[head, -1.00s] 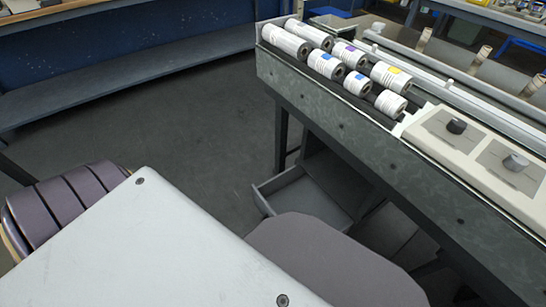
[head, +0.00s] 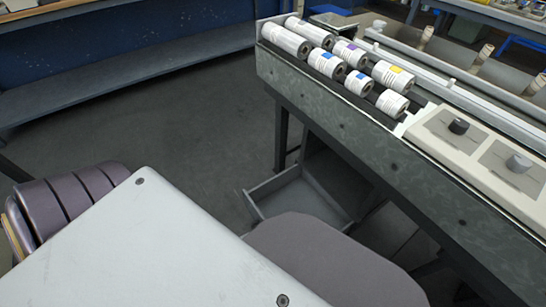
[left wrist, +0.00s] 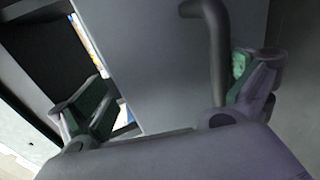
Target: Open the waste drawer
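The waste drawer (head: 300,199) is a grey open-topped box below the machine's bench. In the head view it stands pulled out to the left, and its inside looks empty. In the left wrist view a grey panel (left wrist: 150,60), seemingly the drawer front, fills the middle, with a dark bent handle (left wrist: 218,55). My left gripper (left wrist: 168,78) has its fingers wide apart. The handle is between them, close to the right finger; whether they touch is unclear. The left gripper is hidden in the head view. My right gripper is in neither view.
The grey machine bench (head: 350,140) runs diagonally above the drawer and carries several labelled rolls (head: 345,62) and two knobs. The floor (head: 190,130) left of the drawer is clear. A blue workbench (head: 120,60) stands at the back left.

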